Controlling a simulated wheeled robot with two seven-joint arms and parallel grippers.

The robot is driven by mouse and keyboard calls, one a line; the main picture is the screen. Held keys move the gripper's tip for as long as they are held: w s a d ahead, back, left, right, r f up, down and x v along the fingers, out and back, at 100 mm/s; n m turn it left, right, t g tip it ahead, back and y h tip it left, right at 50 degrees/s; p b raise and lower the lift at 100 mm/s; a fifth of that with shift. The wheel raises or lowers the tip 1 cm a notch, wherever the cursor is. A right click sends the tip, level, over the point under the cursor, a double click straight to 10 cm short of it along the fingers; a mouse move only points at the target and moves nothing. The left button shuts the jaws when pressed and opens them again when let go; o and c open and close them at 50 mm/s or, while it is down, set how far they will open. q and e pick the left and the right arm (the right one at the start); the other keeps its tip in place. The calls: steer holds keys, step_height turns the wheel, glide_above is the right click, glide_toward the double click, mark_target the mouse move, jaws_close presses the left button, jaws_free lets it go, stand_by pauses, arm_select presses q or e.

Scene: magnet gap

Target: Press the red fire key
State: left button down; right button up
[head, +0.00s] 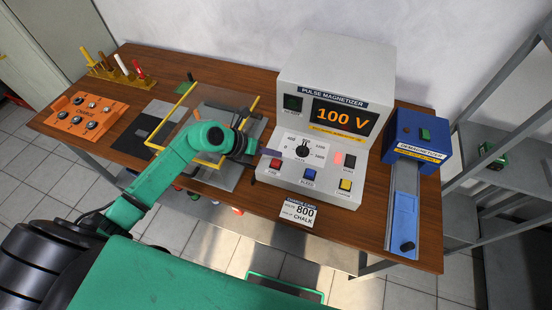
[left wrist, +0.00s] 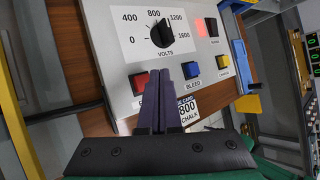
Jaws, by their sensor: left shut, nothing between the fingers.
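The grey-white pulse magnetizer (head: 336,75) stands on the table, its display (head: 343,117) reading 100 V. The red key (head: 275,164) is at the left of its sloped front panel, below the volts dial (head: 303,150). In the left wrist view the red key (left wrist: 140,82) lies just left of my fingertips. My left gripper (head: 269,153) is shut and empty, its dark fingers close to the panel's left side by the red key. In the left wrist view the gripper (left wrist: 176,72) points at the panel between the red and blue keys. Contact cannot be told. My right gripper is not in view.
A blue key (head: 309,174) and a yellow key (head: 345,185) sit right of the red one. A red light (head: 338,157) glows beside a dark switch (head: 349,161). A card (head: 299,214) shows 800 and CHALK. A yellow-edged frame (head: 180,112) stands left; a blue demagnetizer (head: 418,135) stands right.

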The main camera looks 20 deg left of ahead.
mark_target(273, 164)
arm_select(q)
step_height(273, 164, up, 3)
steer(key=shift+r+p, duration=0.2)
steer(key=shift+p, duration=0.9)
steer(key=shift+f, duration=0.1)
